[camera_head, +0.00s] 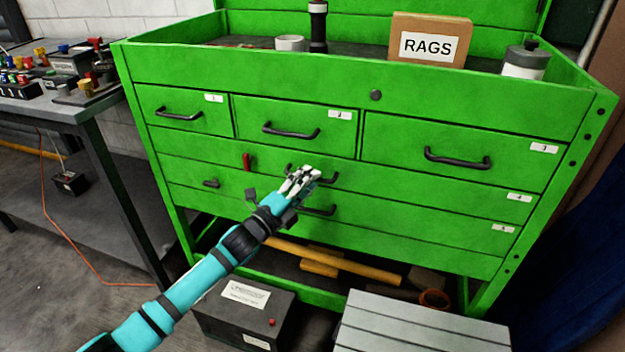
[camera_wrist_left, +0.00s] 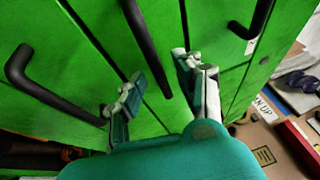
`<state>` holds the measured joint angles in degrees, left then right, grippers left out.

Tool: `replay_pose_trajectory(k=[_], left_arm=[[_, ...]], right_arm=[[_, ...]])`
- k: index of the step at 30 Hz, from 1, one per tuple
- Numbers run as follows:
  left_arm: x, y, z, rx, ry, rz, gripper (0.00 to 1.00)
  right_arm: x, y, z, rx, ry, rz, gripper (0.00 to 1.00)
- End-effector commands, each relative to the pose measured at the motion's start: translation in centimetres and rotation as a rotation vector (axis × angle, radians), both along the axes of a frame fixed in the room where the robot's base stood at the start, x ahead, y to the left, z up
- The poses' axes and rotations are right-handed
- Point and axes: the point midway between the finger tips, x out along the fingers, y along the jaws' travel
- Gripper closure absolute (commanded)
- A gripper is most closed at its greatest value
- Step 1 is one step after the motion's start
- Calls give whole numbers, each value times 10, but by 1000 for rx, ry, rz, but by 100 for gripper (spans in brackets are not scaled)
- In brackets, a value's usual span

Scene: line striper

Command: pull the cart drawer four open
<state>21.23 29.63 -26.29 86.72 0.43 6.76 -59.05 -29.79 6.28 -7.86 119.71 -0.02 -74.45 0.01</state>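Drawer four (camera_head: 430,190) is the wide green drawer with a "4" label at its right end, below the row of three small drawers. Its front looks flush with the cart (camera_head: 350,90). Its black bar handle (camera_head: 329,179) is partly hidden behind my left gripper (camera_head: 303,181). In the left wrist view my left gripper (camera_wrist_left: 160,68) is open, with its two fingers apart. A black handle (camera_wrist_left: 148,45), apparently drawer four's, runs between the fingers; I cannot tell whether they touch it. My right gripper is not in view.
Drawer five's handle (camera_head: 320,210) is just below my gripper, and drawer two's handle (camera_head: 291,131) is above. A red piece (camera_head: 247,162) is on the front to the left. A dark box (camera_head: 245,312) and a grey slatted box (camera_head: 420,325) stand low in front.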

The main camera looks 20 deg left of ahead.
Motion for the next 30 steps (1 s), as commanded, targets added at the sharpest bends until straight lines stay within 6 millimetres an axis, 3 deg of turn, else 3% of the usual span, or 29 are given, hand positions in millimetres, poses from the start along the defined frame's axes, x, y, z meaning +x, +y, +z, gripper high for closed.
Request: replay_pose_trajectory(k=[6,14,23,30], left_arm=[[15,-7,3,0,0,0,66],[16,-8,3,0,1,0,66],[16,-7,3,0,1,0,100],[16,-7,2,1,2,0,100]], right_arm=[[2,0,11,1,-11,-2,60],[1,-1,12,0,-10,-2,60],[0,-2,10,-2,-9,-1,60],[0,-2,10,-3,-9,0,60]])
